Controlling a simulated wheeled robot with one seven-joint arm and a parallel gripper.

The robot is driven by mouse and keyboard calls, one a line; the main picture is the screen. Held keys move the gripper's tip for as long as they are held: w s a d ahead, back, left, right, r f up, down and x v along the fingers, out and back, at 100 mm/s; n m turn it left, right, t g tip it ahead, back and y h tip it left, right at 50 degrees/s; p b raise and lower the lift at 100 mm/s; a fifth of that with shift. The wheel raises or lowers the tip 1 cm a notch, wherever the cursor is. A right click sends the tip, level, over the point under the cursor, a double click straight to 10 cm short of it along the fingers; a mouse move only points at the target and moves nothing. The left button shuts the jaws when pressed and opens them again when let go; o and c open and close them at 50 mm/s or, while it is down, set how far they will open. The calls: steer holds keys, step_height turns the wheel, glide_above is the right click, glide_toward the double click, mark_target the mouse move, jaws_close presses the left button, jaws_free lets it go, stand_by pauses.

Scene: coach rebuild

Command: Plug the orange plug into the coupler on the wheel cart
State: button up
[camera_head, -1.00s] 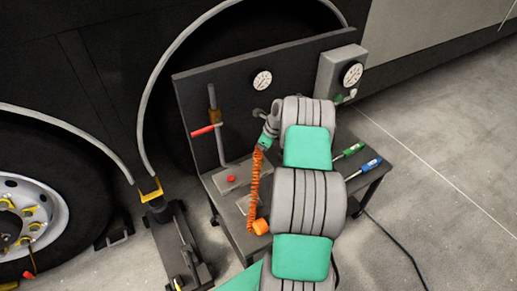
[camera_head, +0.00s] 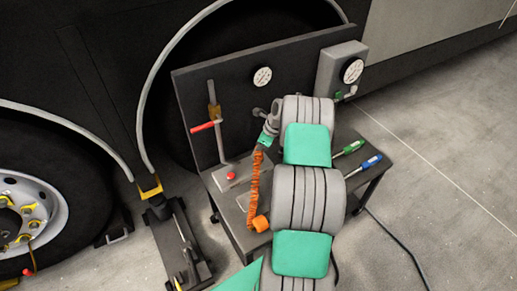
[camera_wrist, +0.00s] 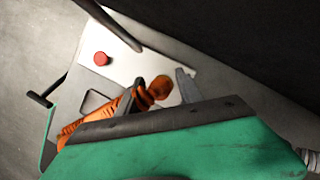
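The orange plug (camera_wrist: 155,89) is between my gripper's fingers (camera_wrist: 158,94) in the wrist view, with its coiled orange cord running down to the left. In the head view my gripper (camera_head: 265,133) is low in front of the cart's dark panel, and the cord (camera_head: 255,185) stretches from it to an orange block (camera_head: 261,223) on the cart top. My gripper appears shut on the plug, though part of the grip is hidden. A small dark fitting (camera_head: 258,112) shows on the panel just above my gripper; I cannot tell if it is the coupler. My arm covers part of the cart.
The cart's panel (camera_head: 195,92) carries a gauge (camera_head: 262,77) and a grey gauge box (camera_head: 340,75). A red-handled valve pipe (camera_head: 205,126) stands left of my gripper. A red button (camera_head: 231,175) is nearby. Two screwdrivers (camera_head: 364,164) lie right of my arm. A jack (camera_head: 175,240) stands left.

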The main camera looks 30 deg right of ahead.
steer(key=shift+o, duration=0.7)
